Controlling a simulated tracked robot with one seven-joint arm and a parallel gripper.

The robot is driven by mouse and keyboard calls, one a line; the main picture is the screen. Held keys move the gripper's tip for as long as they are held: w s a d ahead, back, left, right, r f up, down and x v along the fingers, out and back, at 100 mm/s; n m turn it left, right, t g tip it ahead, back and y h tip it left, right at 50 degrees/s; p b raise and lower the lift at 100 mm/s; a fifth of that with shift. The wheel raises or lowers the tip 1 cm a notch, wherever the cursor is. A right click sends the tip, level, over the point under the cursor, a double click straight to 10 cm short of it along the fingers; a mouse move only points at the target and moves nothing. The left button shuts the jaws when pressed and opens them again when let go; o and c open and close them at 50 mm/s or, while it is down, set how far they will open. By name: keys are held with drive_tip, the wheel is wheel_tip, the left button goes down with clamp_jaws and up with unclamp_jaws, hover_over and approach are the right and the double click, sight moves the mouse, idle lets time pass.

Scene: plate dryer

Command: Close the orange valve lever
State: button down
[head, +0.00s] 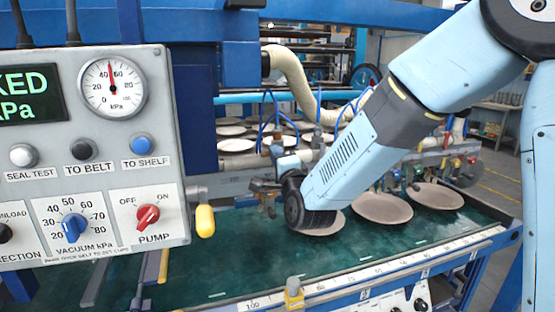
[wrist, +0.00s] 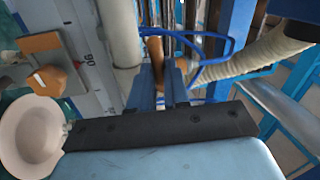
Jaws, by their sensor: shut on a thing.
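The orange valve lever (wrist: 155,52) shows in the wrist view as a narrow brownish-orange bar standing between my two blue fingers. My gripper (wrist: 160,84) is shut on it, with a finger on each side. In the head view my gripper (head: 264,187) is at the left end of my light-blue arm, beside the valve fittings above the green belt. The lever cannot be made out clearly there, and my wrist covers part of the fittings.
A control panel (head: 85,215) with a gauge and knobs fills the left. Plates (head: 382,207) lie on the green belt (head: 235,270). Blue hoses and a ribbed cream hose (head: 291,68) run behind my gripper.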

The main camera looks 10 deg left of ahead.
drive_tip(key=shift+w+d+m+h, duration=0.2)
drive_tip(key=shift+d+m+h, duration=0.1)
drive_tip(key=shift+m, duration=0.5)
drive_tip(key=c, duration=1.3)
unclamp_jaws()
drive_tip(key=shift+o, duration=1)
drive_tip(key=shift+s+a, duration=0.1)
drive_tip(key=shift+s, duration=0.1)
